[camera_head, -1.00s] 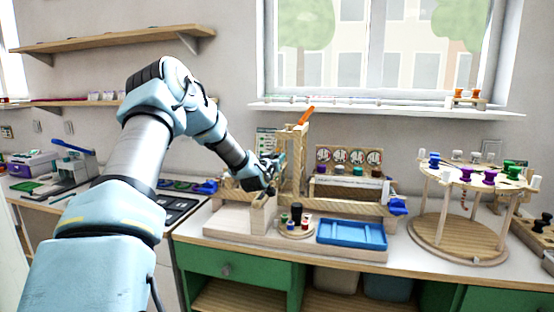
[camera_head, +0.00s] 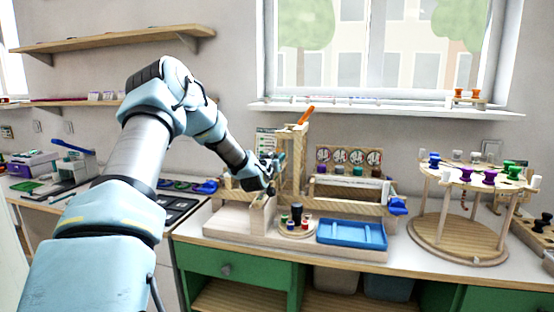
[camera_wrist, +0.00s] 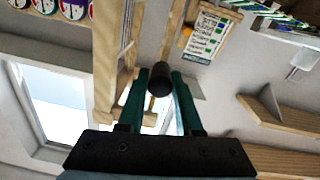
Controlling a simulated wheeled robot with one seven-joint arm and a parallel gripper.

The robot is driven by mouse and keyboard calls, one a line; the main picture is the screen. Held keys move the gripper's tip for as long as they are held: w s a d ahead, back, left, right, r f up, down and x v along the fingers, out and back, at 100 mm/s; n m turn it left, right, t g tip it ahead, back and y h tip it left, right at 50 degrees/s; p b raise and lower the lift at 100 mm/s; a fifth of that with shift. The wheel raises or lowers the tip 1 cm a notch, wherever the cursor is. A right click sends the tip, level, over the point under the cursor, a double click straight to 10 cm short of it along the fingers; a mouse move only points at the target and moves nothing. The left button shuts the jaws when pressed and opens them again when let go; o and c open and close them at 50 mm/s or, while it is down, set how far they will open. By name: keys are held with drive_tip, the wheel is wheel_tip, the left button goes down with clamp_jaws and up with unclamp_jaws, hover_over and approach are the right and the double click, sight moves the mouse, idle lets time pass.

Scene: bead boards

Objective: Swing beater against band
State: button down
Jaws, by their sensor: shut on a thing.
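My gripper (camera_head: 272,172) is beside the upright wooden tower (camera_head: 294,165), on its left, above the wooden bench apparatus. In the wrist view its two dark green fingers (camera_wrist: 160,85) are closed in around a dark cylindrical piece (camera_wrist: 158,80), which looks like the beater's head.
A blue tray (camera_head: 351,234) and a round stand with small spools (camera_head: 297,228) sit in front of the tower. A round spool table (camera_head: 458,250) stands to the right. Black trays lie left of the apparatus.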

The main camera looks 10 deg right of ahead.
drive_tip(key=shift+f+b, duration=0.15)
drive_tip(key=shift+b, duration=0.15)
drive_tip(key=shift+a+m+b, duration=0.15)
drive_tip(key=shift+m+b, duration=0.15)
drive_tip(key=shift+b, duration=0.2)
drive_tip(key=b, duration=0.1)
drive_tip(key=m+b, duration=0.1)
drive_tip(key=shift+w+a+f+b, duration=0.1)
drive_tip(key=shift+w+a+b, duration=0.15)
drive_tip(key=shift+a+b, duration=0.15)
drive_tip(key=shift+w+a+r+m+b, duration=0.3)
drive_tip(key=shift+a+r+m+b, duration=0.15)
drive_tip(key=shift+m+b, duration=0.55)
drive_tip(key=shift+a, duration=0.1)
